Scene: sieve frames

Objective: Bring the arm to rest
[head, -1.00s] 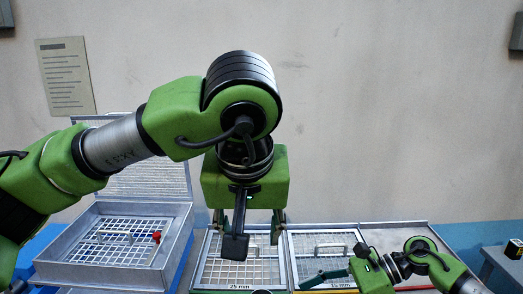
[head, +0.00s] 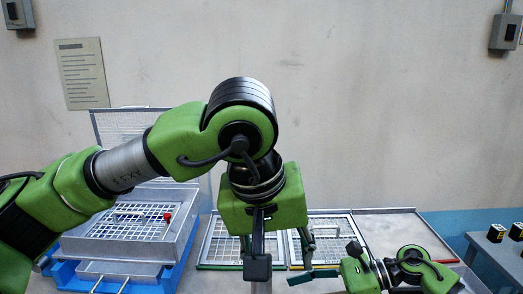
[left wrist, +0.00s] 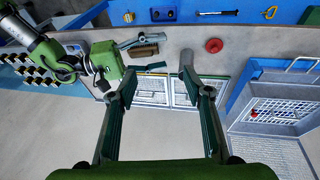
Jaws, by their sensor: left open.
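My left arm comes in from the left in the head view. Its gripper (head: 277,250) points down in front of the mesh sieve frames (head: 222,243), with jaws apart and nothing seen between them. My right gripper (head: 335,265) is low at the right in the head view, partly cut by the frame edge. Its fingers look spread; it also shows in the left wrist view (left wrist: 138,55).
A metal box with a mesh lid (head: 170,252) stands at left on a blue base. A grey panel (head: 385,228) lies right of the frames. Dark blocks (head: 497,232) stand far right.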

